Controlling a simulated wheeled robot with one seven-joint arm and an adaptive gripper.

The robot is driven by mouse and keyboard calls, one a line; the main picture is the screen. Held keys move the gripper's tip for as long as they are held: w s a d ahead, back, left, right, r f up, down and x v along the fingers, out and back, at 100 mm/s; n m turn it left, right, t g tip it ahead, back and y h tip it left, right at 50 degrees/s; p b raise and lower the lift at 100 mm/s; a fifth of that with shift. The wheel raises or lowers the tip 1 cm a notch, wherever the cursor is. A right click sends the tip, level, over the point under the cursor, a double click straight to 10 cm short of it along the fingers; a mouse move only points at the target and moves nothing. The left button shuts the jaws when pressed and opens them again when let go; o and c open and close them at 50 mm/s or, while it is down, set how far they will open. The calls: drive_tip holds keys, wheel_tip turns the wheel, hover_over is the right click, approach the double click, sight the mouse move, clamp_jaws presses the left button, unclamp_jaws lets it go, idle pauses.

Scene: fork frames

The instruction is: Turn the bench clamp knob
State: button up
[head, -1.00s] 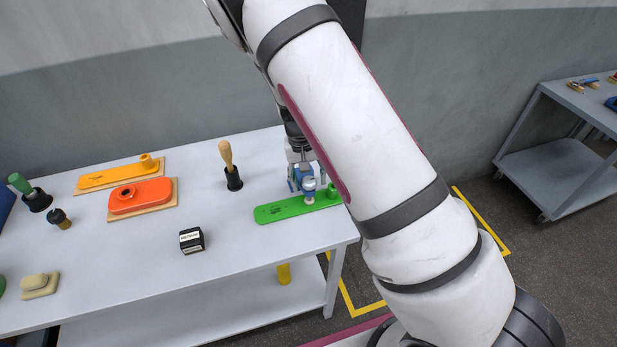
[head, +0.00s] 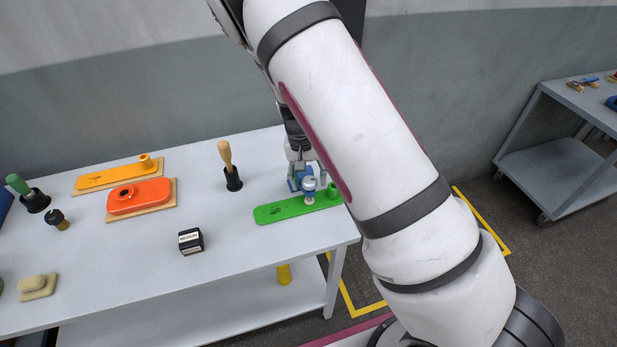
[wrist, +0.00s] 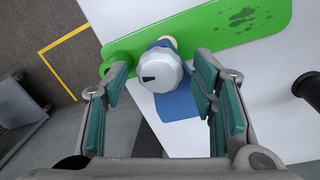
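The bench clamp knob (wrist: 161,72) is a pale grey round knob with a dark mark on its top face, seen from above in the wrist view. Below it shows the blue clamp body (wrist: 178,106), by the edge of the white bench. In the head view the small knob (head: 309,184) sits by the green plate (head: 284,209). My gripper (wrist: 163,78) is open, with one teal-padded finger on each side of the knob. A gap shows at the left finger; whether the right finger touches is unclear. My arm hides part of the clamp in the head view.
The green plate (wrist: 215,28) lies beside the clamp, its raised round end close to my left finger. A black holder with a wooden-handled tool (head: 232,178) stands to the left. A black labelled box (head: 191,241) and an orange plate (head: 139,197) are farther left.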

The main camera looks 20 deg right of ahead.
wheel_tip(320, 180, up, 12)
drive_tip(key=a, duration=0.1)
drive_tip(key=shift+w+a, duration=0.15)
drive_tip(key=shift+w, duration=0.1)
idle(0.5)
drive_tip(key=s+r+n+t+y, duration=0.1)
drive_tip(key=s+r, duration=0.4)
drive_tip(key=r, duration=0.3)
drive_tip(key=s+r+n+t+y, duration=0.1)
drive_tip(key=s+r+t+y, duration=0.1)
drive_tip(key=s+r, duration=0.5)
drive_tip(key=s+d+r+n+t+h, duration=0.1)
drive_tip(key=s+r, duration=0.2)
drive_tip(key=s, duration=0.4)
drive_tip(key=s+r+n+t+b, duration=0.1)
drive_tip(key=s+r+t, duration=0.1)
drive_tip(key=s, duration=0.5)
drive_tip(key=shift+d+r+h, duration=0.35)
drive_tip(key=shift+r+h, duration=0.05)
drive_tip(key=shift+r, duration=0.4)
